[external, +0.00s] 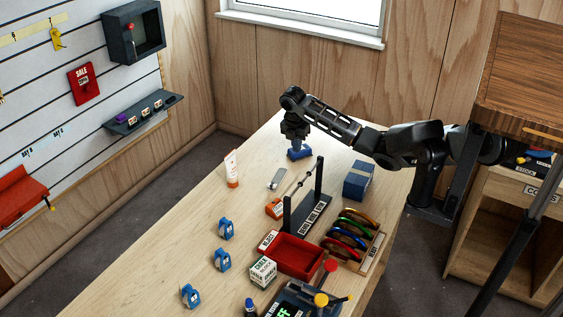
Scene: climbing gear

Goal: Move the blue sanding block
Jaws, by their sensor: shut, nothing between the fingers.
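A small blue block (300,153), which looks like the sanding block, lies on the far part of the wooden table (203,222). My gripper (297,145) points down right over it, with its fingertips shut and empty. The fingertips are at or just above the block's top; I cannot tell whether they touch it. The gripper hides part of the block's upper side.
A white and orange tube (232,168) stands left of the block. A dark rack with posts (305,208), a blue box (358,181), a red tray (293,257) and several blue items (225,229) stand nearer. The table's far left is clear.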

